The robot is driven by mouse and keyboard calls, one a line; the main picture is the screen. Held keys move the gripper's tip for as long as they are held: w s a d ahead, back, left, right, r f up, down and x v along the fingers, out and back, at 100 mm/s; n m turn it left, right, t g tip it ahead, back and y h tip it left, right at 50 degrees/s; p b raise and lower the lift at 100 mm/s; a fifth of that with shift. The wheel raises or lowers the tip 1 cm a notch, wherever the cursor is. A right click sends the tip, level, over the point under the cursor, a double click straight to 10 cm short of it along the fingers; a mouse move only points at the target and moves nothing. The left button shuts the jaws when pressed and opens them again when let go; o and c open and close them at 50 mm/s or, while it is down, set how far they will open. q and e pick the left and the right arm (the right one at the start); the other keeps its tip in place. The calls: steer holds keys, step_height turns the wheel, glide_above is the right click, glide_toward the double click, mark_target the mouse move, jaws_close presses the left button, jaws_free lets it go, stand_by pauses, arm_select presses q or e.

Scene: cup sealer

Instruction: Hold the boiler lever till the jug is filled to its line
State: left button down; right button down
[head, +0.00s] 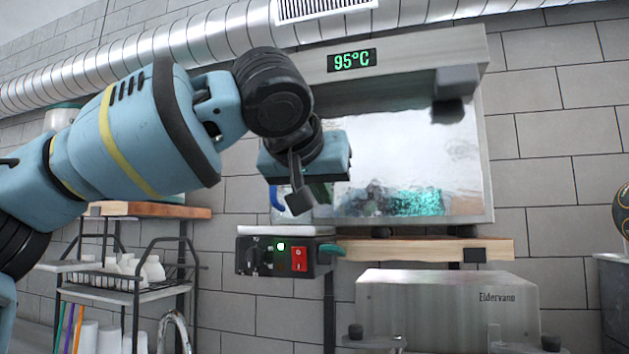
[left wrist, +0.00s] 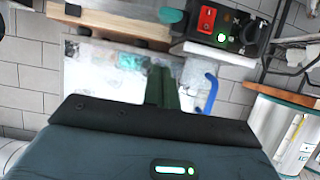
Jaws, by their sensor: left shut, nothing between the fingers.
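The steel boiler (head: 410,150) hangs on the wall, its display (head: 352,60) reading 95°C. Its shiny front also shows in the left wrist view (left wrist: 95,85). My left gripper (head: 318,192) is in front of the boiler's lower left side. Its dark green fingers (left wrist: 162,88) are shut and empty. A clear jug with a blue handle (head: 277,198) is partly hidden behind the gripper; the handle shows better in the left wrist view (left wrist: 209,93). I cannot make out the jug's fill line or water level. I cannot clearly identify the lever. My right gripper is out of view.
A black switch box (head: 270,258) with a lit green lamp and red switch sits below the gripper, beside a wooden shelf (head: 425,249). A steel machine (head: 447,310) stands lower right. A rack with white cups (head: 125,270) is at left.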

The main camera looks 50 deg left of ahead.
mark_target(335, 251)
arm_select(q)
steer(key=x, duration=0.5)
steer(key=f, duration=0.2)
steer(key=shift+s+d+f+p, duration=0.1)
steer(key=shift+s+f+p, duration=0.2)
steer(key=shift+f, duration=0.7)
